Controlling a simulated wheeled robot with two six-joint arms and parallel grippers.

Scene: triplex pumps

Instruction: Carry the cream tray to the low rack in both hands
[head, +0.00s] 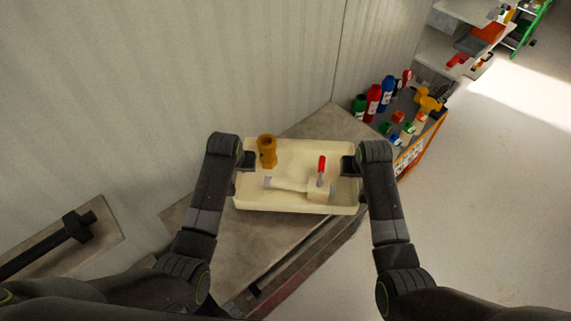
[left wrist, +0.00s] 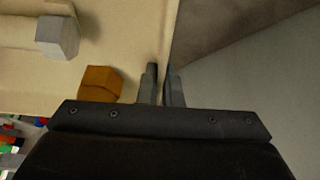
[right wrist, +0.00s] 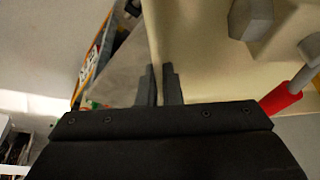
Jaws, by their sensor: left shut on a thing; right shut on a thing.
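The cream tray (head: 290,205) is held between my two grippers in the head view, over a grey-brown bench top. It carries an orange-brown fitting (head: 267,150) at its back left and a cream tool with a red-tipped lever (head: 321,170) at its right. My left gripper (head: 247,160) is shut on the tray's left wall; in the left wrist view its fingers (left wrist: 161,85) straddle the wall (left wrist: 168,40). My right gripper (head: 350,166) is shut on the right wall; in the right wrist view its fingers (right wrist: 160,85) straddle it. The tray's underside is hidden.
The bench (head: 270,240) lies below, against a corrugated wall (head: 150,80). A low unit with several bottles (head: 373,102) and small coloured parts stands right of the tray. A shelf (head: 465,40) is farther back. Open floor (head: 490,200) lies to the right.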

